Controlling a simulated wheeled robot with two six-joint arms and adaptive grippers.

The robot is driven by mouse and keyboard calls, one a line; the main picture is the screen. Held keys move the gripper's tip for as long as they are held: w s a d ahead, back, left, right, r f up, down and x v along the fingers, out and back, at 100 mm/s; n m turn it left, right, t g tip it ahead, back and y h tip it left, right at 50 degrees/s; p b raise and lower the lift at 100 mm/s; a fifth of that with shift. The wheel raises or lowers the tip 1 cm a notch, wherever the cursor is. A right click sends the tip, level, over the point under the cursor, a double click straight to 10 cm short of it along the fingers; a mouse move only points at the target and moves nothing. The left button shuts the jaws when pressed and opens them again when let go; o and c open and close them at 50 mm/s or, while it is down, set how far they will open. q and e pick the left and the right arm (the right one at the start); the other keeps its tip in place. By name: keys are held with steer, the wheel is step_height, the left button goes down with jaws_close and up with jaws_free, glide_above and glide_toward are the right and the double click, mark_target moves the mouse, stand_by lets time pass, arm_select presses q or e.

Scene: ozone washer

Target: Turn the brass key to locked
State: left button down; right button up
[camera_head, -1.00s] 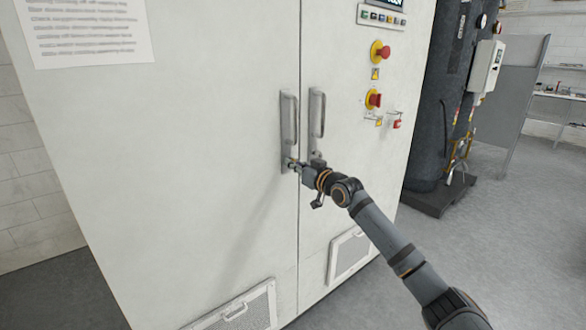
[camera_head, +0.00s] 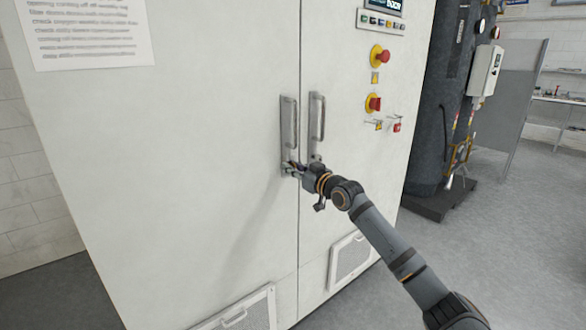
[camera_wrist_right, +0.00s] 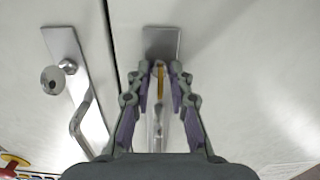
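The brass key (camera_wrist_right: 160,80) shows edge-on as a thin yellow strip in the right wrist view, in front of a metal handle plate (camera_wrist_right: 161,42). In the head view my right gripper (camera_head: 291,167) is at the lower end of the left door's handle (camera_head: 289,122), and the key there is too small and covered to make out. In the right wrist view the fingers of my right gripper (camera_wrist_right: 161,72) stand on both sides of the key, partly closed, with narrow gaps showing. Which way the key is turned is unclear. My left gripper is not in view.
The right door's handle (camera_head: 317,120) is close beside; its plate carries a round lock (camera_wrist_right: 52,79). Red knobs on yellow discs (camera_head: 380,57) sit higher on the white cabinet (camera_head: 200,150). A dark tank (camera_head: 440,110) stands to the right.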

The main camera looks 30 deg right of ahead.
mark_target(293, 144)
steer(key=shift+r, duration=0.15)
step_height(293, 144, up, 10)
steer(key=shift+f, duration=0.15)
stand_by(0.3)
stand_by(0.4)
